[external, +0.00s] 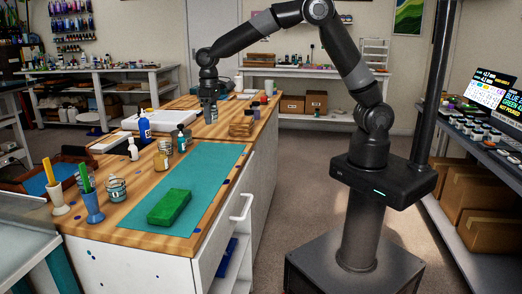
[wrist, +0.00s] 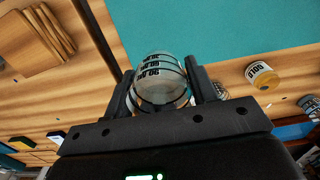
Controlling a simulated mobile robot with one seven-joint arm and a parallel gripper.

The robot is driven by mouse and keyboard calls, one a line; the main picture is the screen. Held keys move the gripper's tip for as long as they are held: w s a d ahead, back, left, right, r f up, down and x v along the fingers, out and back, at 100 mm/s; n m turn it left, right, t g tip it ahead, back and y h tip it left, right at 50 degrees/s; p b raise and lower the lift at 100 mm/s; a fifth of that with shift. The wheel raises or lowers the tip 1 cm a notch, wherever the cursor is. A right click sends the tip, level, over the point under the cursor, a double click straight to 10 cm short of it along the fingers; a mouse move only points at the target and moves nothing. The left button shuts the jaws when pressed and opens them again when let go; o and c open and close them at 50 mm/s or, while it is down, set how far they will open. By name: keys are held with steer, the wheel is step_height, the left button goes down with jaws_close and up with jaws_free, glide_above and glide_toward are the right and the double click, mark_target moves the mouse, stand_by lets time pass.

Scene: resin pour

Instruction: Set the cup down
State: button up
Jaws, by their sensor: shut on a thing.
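In the wrist view a clear cup (wrist: 160,82) with black printed measuring marks sits between the two dark fingers of my gripper (wrist: 160,68). The fingers are shut on its sides. In the external view my gripper (external: 209,108) points down over the wooden worktop, beyond the far end of the teal mat (external: 205,165). The cup is too small and covered there to make out clearly. I cannot tell whether its base touches the worktop.
A stack of wooden pieces (external: 241,126) stands close to the right of my gripper. A blue bottle (external: 145,128), a white bottle (external: 133,149) and several jars stand left of the mat. A green block (external: 169,207) lies on the mat's near end; the mat's far part is clear.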

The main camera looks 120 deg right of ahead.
mark_target(215, 133)
steer(key=s+d+m, duration=0.9)
steer(key=s+d, duration=0.9)
steer(key=s, duration=0.2)
steer(key=shift+s+d, duration=0.15)
steer(key=shift+d, duration=0.05)
steer(key=w+f, duration=0.2)
steer(key=w, duration=0.1)
steer(key=w+a+f, duration=0.1)
steer(key=w+f, duration=0.1)
steer(key=w, duration=0.2)
steer(key=w+f, duration=0.2)
steer(key=w, duration=0.2)
steer(key=shift+a+f, duration=0.15)
steer(key=shift+f, duration=0.25)
steer(key=shift+s+f, duration=0.1)
steer(key=shift+f, duration=1.85)
steer(key=shift+f, duration=0.15)
steer(key=o, duration=1)
